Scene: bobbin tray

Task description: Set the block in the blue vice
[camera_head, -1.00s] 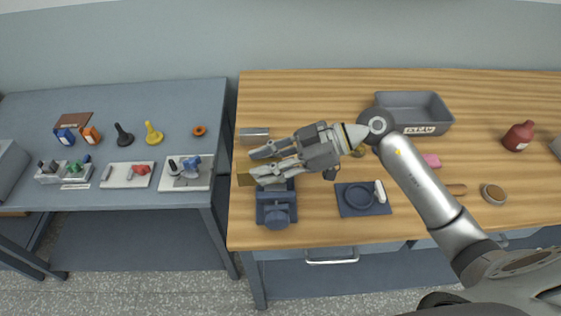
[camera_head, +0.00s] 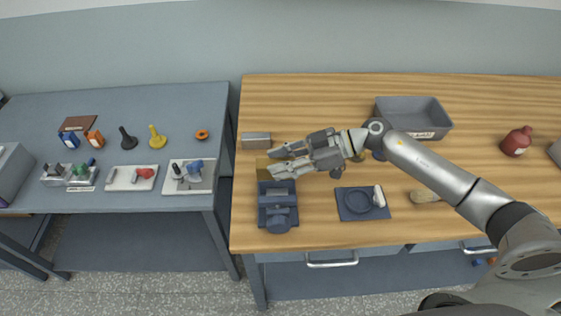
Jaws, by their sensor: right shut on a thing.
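The blue vice (camera_head: 278,216) stands near the front left of the wooden table. My right gripper (camera_head: 271,162) points left just behind the vice. It is shut on a brass-coloured block (camera_head: 263,169), whose near end shows beyond the fingertips. The block is by the far end of the vice, over its jaw area or just behind it. I cannot tell whether it touches the vice, and the fingers hide part of it. My left gripper is not in view.
A silver-grey block (camera_head: 256,140) lies behind the gripper. A dark blue pad with a ring (camera_head: 350,210) lies right of the vice. A grey tray (camera_head: 440,130) and a red bottle (camera_head: 517,141) stand farther right. A grey side table (camera_head: 110,190) holds several fixtures.

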